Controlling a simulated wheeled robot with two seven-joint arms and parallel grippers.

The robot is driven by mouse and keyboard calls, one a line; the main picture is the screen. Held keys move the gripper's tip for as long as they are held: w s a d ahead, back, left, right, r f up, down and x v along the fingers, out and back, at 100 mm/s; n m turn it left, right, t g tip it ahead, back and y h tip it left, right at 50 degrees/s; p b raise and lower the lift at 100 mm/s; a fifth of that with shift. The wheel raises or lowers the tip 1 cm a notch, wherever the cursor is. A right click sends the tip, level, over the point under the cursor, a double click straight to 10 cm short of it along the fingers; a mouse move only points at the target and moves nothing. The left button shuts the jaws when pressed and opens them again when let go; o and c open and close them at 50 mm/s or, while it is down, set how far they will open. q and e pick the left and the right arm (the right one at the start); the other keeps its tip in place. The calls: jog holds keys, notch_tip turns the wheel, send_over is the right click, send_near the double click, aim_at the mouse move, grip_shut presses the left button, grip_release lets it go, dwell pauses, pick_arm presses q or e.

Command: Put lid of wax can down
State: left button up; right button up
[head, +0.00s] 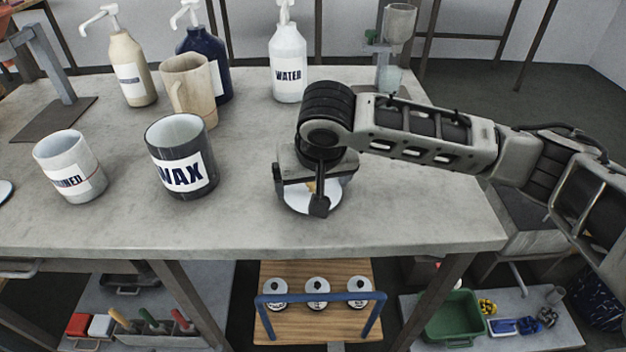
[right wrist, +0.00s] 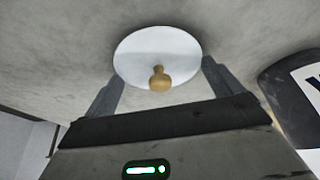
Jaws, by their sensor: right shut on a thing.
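The wax can (head: 182,160) stands upright and open-topped on the grey table, dark with a white WAX label. Its lid, a round white disc with a tan knob (head: 299,200), is at my right gripper (head: 303,196), right of the can. In the right wrist view the lid (right wrist: 140,52) lies between the fingers of my right gripper (right wrist: 163,75), its knob toward the camera. The gripper is shut on the lid, low at the table top; I cannot tell whether the lid touches the table. The gripper partly hides the lid in the head view. My left gripper is out of view.
Another labelled can (head: 70,168) stands left of the wax can. A tan mug (head: 188,85), a WATER bottle (head: 288,65) and other pump bottles stand behind. A white disc (head: 4,191) shows at the left edge. The table is clear around the lid, with its front edge (head: 400,250) close.

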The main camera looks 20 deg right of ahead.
jog(key=shift+f, duration=0.15)
jog(key=o, duration=0.7)
jog(key=shift+c, duration=0.2)
pick_arm(q)
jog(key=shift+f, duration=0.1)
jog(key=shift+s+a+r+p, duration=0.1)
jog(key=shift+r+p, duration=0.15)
jog(key=shift+p, duration=0.45)
pick_arm(e)
jog(key=v, duration=1.2)
jog(key=shift+s, duration=0.1)
